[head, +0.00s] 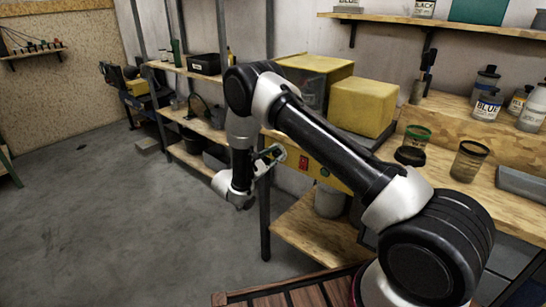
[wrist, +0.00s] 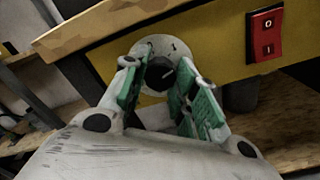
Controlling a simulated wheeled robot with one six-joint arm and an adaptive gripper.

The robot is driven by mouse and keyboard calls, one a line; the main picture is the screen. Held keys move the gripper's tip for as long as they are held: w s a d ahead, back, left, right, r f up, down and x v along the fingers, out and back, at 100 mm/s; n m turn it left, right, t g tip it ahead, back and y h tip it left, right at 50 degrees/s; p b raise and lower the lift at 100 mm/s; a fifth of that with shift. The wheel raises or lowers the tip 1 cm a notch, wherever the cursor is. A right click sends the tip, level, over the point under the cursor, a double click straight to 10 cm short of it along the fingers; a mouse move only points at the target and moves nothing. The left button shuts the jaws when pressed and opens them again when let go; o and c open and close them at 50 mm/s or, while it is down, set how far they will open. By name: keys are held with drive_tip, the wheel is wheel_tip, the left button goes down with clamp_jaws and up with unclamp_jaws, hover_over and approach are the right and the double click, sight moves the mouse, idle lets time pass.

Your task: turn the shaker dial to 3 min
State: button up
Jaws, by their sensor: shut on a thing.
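The shaker's yellow front panel (wrist: 215,50) fills the upper part of the wrist view. It also shows in the head view (head: 325,176), below the bench top. The dial is a dark round knob (wrist: 159,72) on a pale round plate (wrist: 160,47). A short pale line on the knob points up and to the right; the plate's marks are too small to read surely. My gripper (wrist: 160,78) has its green-padded fingers on either side of the knob, shut on it. In the head view my gripper (head: 268,156) is at the panel's left end, and the knob is hard to make out.
A red switch (wrist: 266,34) marked 0 and 1 is right of the dial. A wooden shelf (head: 315,230) lies below. Floor at left is clear.

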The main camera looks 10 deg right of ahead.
drive_tip(key=m, duration=1.1)
drive_tip(key=shift+s+m, duration=0.1)
drive_tip(key=shift+m, duration=0.2)
drive_tip(key=shift+d+f+m, duration=0.1)
drive_tip(key=shift+f+m, duration=0.05)
drive_tip(key=shift+m, duration=1.35)
drive_tip(key=o, duration=1)
drive_tip(key=shift+s, duration=0.1)
drive_tip(key=shift+c, duration=0.2)
drive_tip(key=shift+o, duration=0.3)
drive_tip(key=v, duration=1.2)
